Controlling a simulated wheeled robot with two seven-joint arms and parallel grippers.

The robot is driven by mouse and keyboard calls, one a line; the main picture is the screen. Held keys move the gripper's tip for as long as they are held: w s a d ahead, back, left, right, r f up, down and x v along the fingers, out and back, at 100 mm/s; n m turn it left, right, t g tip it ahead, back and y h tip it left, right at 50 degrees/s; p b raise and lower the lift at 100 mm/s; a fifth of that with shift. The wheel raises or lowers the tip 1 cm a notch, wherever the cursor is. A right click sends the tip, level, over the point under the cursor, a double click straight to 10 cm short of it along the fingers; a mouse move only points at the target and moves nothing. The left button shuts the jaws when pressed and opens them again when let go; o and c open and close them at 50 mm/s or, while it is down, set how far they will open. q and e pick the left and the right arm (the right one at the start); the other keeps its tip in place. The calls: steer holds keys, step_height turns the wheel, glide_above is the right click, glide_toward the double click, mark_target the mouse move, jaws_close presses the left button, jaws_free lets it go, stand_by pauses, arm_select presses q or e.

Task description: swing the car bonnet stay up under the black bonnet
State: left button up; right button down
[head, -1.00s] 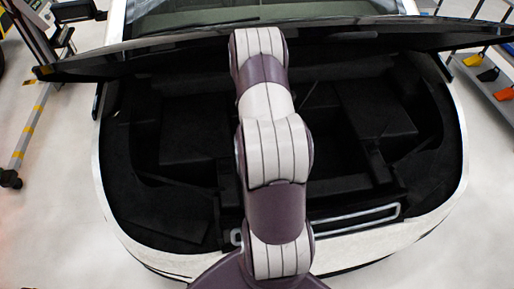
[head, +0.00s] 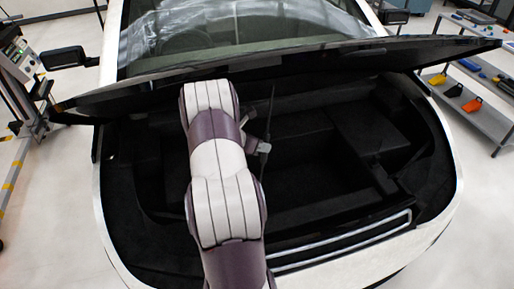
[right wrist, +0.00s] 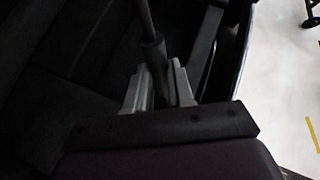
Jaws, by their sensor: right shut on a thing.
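The black bonnet (head: 340,62) is raised over the open front bay of the white car and spans the head view. The bonnet stay (head: 272,108) is a thin dark rod standing steeply in the bay, its top close under the bonnet; I cannot tell if they touch. My right gripper (head: 260,147) is shut on the stay, partly hidden behind my arm. In the right wrist view the stay (right wrist: 152,45) runs up from between the two grey fingers of my right gripper (right wrist: 160,88). My left gripper is not in view.
The bay's black compartments (head: 310,150) lie around the gripper, with the white front rim (head: 350,240) nearest me. A grey shelf cart (head: 480,105) with coloured items stands right. A wheeled stand (head: 22,70) is at left.

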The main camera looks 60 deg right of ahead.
steer(key=shift+w+r, duration=0.1)
steer(key=c, duration=1.2)
jaws_free()
steer(key=shift+o, duration=1.2)
steer(key=shift+w, duration=0.1)
steer(key=shift+w+a, duration=0.1)
steer(key=shift+a, duration=0.05)
steer(key=v, duration=1.2)
steer(key=shift+a+r+b, duration=0.2)
steer(key=shift+r+b, duration=0.05)
steer(key=shift+b, duration=0.1)
